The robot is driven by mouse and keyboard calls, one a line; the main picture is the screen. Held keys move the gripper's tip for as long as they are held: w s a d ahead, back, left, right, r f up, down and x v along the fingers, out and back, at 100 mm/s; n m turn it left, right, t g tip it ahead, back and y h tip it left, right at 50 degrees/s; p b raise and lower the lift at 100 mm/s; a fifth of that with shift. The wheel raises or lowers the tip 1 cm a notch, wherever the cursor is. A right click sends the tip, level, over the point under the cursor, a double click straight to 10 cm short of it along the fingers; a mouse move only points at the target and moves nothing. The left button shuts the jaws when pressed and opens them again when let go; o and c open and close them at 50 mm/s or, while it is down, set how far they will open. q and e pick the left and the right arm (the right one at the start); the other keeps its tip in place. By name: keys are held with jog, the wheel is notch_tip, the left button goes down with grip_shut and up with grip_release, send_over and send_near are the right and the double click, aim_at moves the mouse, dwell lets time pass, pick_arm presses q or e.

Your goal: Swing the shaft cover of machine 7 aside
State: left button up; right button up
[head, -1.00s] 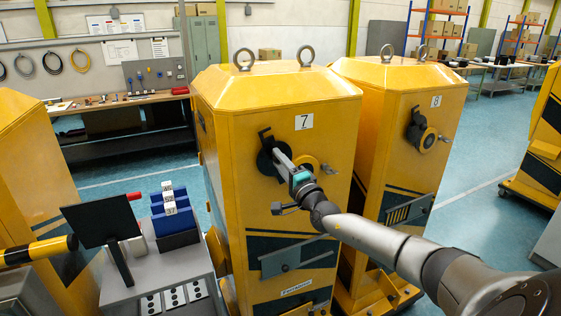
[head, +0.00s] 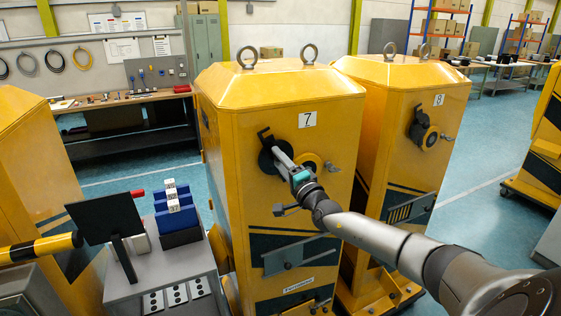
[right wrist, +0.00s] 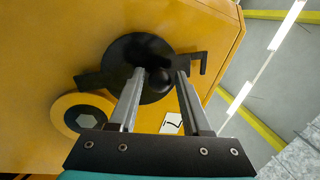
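Machine 7 (head: 285,120) is a tall yellow cabinet with a "7" plate. Its shaft cover (head: 266,158) is a round black disc with an arm, left of the yellow shaft ring (head: 312,163). In the right wrist view the cover (right wrist: 125,50) lies beside the ring (right wrist: 62,110), and the hexagonal shaft end (right wrist: 87,121) is uncovered. My right gripper (head: 280,155) is at the cover. In its wrist view the fingers (right wrist: 160,75) stand apart on either side of the black ball knob (right wrist: 159,82), with a small gap at the right finger. My left gripper is out of view.
Machine 8 (head: 440,110) stands close on the right. A grey cart (head: 175,262) with a dark panel (head: 105,216) and blue holders (head: 178,222) stands on the left. A yellow-black striped bar (head: 40,248) is at far left. A short handle (head: 332,167) sticks out right of the ring.

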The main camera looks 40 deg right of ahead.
jog(key=shift+s, duration=0.1)
jog(key=p+v, duration=0.1)
jog(key=v, duration=1.4)
jog(key=shift+p, duration=0.3)
jog(key=shift+d+f, duration=0.1)
dwell(0.7)
